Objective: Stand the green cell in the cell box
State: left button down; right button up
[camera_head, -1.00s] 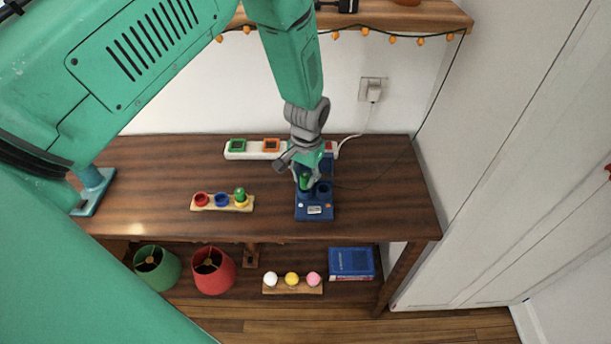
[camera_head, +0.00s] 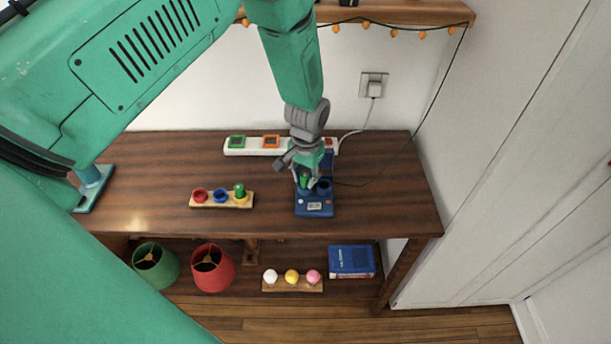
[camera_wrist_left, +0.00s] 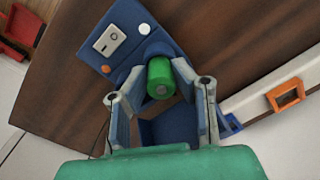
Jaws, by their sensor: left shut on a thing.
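The cell box (camera_head: 315,208) is a dark blue case on the tabletop, with a round well (camera_head: 323,187) at right. In the left wrist view the cell box (camera_wrist_left: 130,25) shows a white switch plate and an orange button. My left gripper (camera_head: 307,182) is over the box, shut on the green cell (camera_head: 304,181). The green cell also shows in the left wrist view (camera_wrist_left: 160,77), between the two fingers. It is upright at the box's left well; I cannot tell how deep it sits. My right gripper is not in view.
Left of the box, a wooden rack (camera_head: 212,204) holds red, blue and yellow cups, with another green piece in the yellow one. A white power strip (camera_head: 253,152) lies behind. A thin cable (camera_head: 375,182) crosses the tabletop. The right tabletop is otherwise clear.

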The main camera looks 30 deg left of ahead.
aim_at(306, 176)
pick_arm(q)
jog(key=shift+f, duration=0.35)
jog(key=c, duration=1.3)
grip_release()
jog(key=shift+o, duration=0.2)
jog(key=shift+r, duration=0.1)
jog(key=shift+r, duration=0.4)
notch_tip(306, 176, up, 11)
jog(key=shift+d, duration=0.2)
jog(key=shift+f, duration=0.15)
